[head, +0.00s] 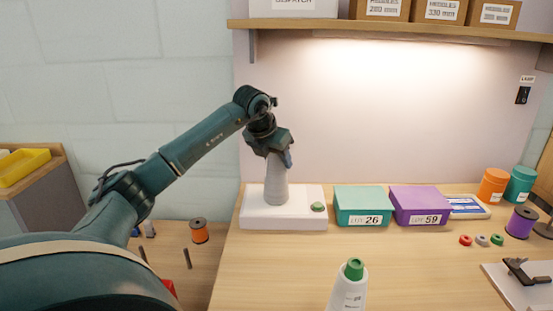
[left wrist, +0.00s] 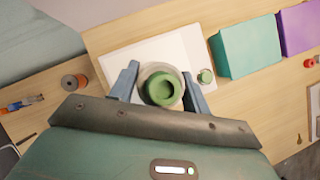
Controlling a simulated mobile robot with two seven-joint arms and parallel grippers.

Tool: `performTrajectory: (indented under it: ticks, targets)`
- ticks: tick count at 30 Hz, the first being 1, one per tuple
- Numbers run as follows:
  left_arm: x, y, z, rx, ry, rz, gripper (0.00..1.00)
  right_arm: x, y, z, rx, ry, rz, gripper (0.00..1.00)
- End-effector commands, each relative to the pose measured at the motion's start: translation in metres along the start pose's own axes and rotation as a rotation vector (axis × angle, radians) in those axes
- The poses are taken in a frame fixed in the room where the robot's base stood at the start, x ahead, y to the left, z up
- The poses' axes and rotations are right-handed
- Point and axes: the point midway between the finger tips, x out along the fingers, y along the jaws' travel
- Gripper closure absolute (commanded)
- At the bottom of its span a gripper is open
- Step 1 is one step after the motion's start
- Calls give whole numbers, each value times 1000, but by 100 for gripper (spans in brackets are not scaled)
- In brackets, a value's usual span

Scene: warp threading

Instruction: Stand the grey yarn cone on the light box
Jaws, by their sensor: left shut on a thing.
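The grey yarn cone (head: 276,186) is upright over the top of the white light box (head: 290,224). Its base appears to meet the box top, left of the green button (head: 318,207); a tiny gap cannot be ruled out. My left gripper (head: 279,155) is shut on the upper part of the cone from above and hides its tip in the head view. In the left wrist view the cone's green top (left wrist: 161,89) sits between the two fingers, with the light box (left wrist: 118,66) beneath. My right gripper is not in view.
A teal box (head: 361,205) and a purple box (head: 420,204) stand right of the light box. A white cone with a green top (head: 348,290) stands at the front. An orange spool (head: 199,231) is at left. A shelf (head: 390,29) overhangs the back. The middle table is clear.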

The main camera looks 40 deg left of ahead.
Motion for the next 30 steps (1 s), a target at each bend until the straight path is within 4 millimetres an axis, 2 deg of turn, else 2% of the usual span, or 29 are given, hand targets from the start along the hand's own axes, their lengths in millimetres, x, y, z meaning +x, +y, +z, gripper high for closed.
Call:
performTrajectory:
  ticks: [2, 3, 10, 11, 20, 23, 30]
  targets:
    - [0, 0, 0, 0, 0, 0, 99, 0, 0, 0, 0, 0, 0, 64]
    - [0, 0, 0, 0, 3, 0, 51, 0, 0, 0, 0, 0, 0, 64]
    - [0, 0, 0, 0, 3, 0, 32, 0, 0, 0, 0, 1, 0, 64]
    - [0, 0, 0, 0, 3, 0, 30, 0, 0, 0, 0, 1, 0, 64]
    - [-4, 0, 0, 0, 2, 0, 30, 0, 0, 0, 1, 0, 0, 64]
    - [-16, 0, 1, 1, -1, 0, 30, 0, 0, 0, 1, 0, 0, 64]
    - [-66, 0, 1, 2, -3, 2, 30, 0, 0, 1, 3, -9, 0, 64]
